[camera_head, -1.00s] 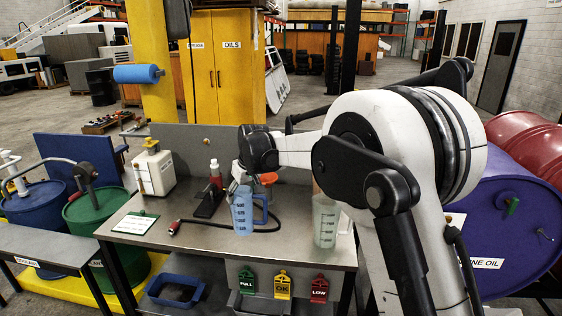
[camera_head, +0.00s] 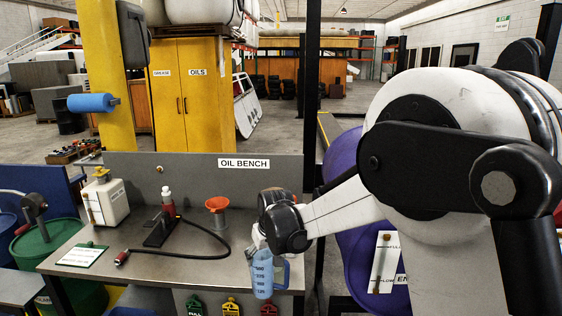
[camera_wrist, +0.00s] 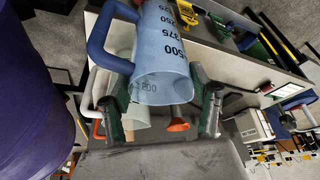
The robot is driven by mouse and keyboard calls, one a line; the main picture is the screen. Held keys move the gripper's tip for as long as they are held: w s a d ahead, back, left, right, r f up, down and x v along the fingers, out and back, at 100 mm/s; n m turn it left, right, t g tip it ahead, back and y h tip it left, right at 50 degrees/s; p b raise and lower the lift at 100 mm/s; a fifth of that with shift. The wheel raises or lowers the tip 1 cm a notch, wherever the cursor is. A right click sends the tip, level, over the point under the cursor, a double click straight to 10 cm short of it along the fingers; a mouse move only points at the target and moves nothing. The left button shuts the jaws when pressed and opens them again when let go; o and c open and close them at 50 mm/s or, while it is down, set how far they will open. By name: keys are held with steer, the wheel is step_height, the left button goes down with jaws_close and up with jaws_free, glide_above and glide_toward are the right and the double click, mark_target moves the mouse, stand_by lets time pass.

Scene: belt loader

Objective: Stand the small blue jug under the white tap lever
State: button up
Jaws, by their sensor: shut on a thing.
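The small blue jug (camera_head: 262,276), a clear blue measuring jug with dark marks and a handle, is in my gripper (camera_head: 265,240) at the right front of the bench. In the head view it looks upright; I cannot tell how far it is above the bench top. In the wrist view the jug (camera_wrist: 162,62) fills the upper middle, its handle to the left, with my gripper's fingers (camera_wrist: 163,106) on either side of it. I cannot make out a white tap lever in either view.
A purple drum (camera_head: 350,235) lies right of the bench (camera_head: 190,262), partly behind my arm. A pale jug (camera_wrist: 137,116) shows behind the blue one. An orange funnel (camera_head: 217,205), a black hose (camera_head: 205,226) and a white container (camera_head: 106,201) stand on the bench.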

steer(key=s+d+f+m+b, duration=0.1)
steer(key=s+d+f, duration=0.3)
steer(key=d, duration=0.4)
steer(key=s+d+f+m+h+b, duration=0.1)
steer(key=s+d+f+m+b, duration=0.1)
steer(key=s+d+f, duration=0.3)
steer(key=s+d+f+m+h+b, duration=0.1)
steer(key=s+d+f, duration=0.3)
steer(key=d, duration=0.8)
step_height(320, 180, down, 3)
steer(key=shift+s+d+r+m, duration=0.1)
steer(key=shift+s+d+m, duration=0.2)
steer(key=shift+m, duration=0.4)
steer(key=shift+a, duration=0.15)
